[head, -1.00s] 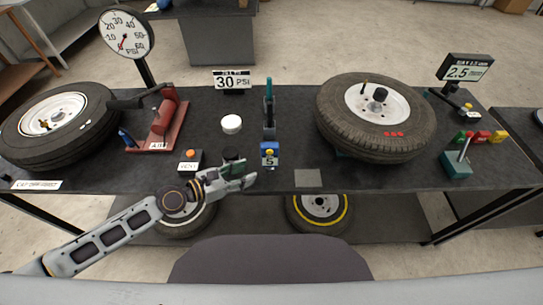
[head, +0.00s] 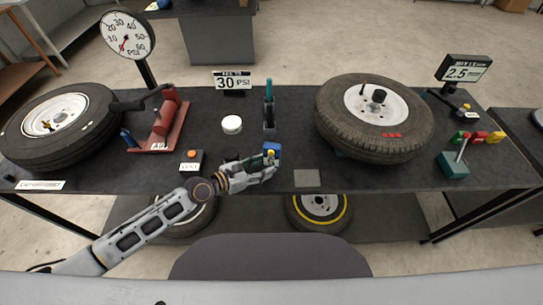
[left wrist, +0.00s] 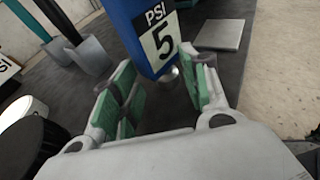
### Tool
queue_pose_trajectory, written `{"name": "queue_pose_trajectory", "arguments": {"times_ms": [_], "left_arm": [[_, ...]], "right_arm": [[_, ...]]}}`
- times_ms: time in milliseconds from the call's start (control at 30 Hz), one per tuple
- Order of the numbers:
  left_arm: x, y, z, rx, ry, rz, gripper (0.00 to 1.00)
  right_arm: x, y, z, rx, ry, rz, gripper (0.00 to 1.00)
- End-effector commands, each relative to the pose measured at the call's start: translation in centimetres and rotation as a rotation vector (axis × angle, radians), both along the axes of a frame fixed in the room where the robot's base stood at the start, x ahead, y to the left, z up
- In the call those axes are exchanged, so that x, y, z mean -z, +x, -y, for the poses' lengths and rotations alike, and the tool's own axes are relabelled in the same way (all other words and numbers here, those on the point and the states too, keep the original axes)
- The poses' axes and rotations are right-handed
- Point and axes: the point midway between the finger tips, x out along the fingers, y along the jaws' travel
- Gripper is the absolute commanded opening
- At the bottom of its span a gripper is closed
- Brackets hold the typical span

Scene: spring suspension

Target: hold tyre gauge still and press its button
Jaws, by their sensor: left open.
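The tyre gauge is a small blue block (head: 271,149) with a yellow button on top, standing near the front edge of the table. In the left wrist view its blue body (left wrist: 150,30) bears a white label reading PSI 5. My left gripper (head: 268,170) is open beside and in front of the gauge and partly hides it in the head view. In the left wrist view the green-padded fingers (left wrist: 160,95) stand on either side of the gauge's lower end, with gaps visible. The gauge's button is outside the wrist view. My right gripper is not in view.
A tyre (head: 375,118) lies to the right and another tyre (head: 57,127) to the left.

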Motion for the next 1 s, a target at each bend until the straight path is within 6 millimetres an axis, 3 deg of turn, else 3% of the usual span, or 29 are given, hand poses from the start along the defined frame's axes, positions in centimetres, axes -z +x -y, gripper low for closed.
{"name": "queue_pose_trajectory", "arguments": {"times_ms": [400,800,1000], "left_arm": [[0.6,1.2,1.9,0.002,-0.002,-0.002,0.45],[0.7,1.3,2.0,0.002,0.0,0.0,0.45],[0.7,1.3,2.0,0.002,-0.001,0.0,0.2]], "right_arm": [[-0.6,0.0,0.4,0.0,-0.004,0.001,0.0],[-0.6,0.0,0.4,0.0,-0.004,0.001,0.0],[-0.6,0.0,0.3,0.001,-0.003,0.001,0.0]]}}
